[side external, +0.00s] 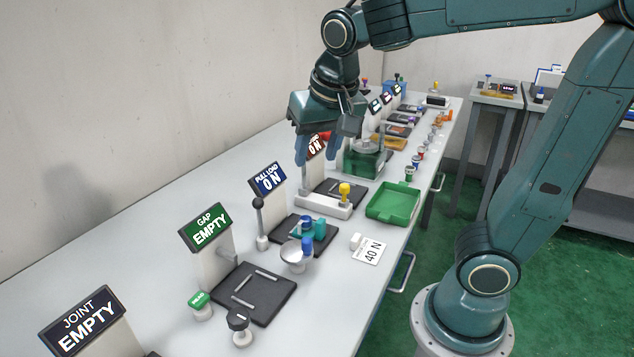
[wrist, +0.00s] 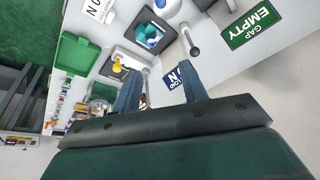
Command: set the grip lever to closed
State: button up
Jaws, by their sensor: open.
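No part carries a readable grip lever label. An upright lever with a dark ball knob (side external: 258,203) stands on a white base beside the PULL LOAD sign (side external: 267,180), which reads 0 N. It also shows in the wrist view as a ball-ended lever (wrist: 189,40). I cannot tell which one is the grip lever. My gripper (side external: 317,155) is open and points down above the bench, behind the yellow knob. Its two fingers (wrist: 160,78) are apart; I see nothing held.
The pull load plate (side external: 283,232) holds blue and teal parts, with a white dish (side external: 293,252) in front. The GAP sign (side external: 207,228) reads EMPTY. Upright signs line the back.

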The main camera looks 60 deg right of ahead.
jog(key=w+a+f+m+g+h, duration=0.1)
jog(key=w+a+m, duration=0.1)
jog(key=w+m, duration=0.3)
jog(key=m+g+h, duration=0.2)
jog(key=m, duration=0.2)
send_near(258, 209)
jog(key=shift+d+r, duration=0.3)
jog(key=shift+r, duration=0.2)
jog(key=shift+f, duration=0.1)
jog(key=shift+y, duration=0.3)
jog(key=x, duration=1.3)
jog(key=shift+w+d+f, duration=0.2)
jog(key=shift+w, duration=0.1)
grip_shut()
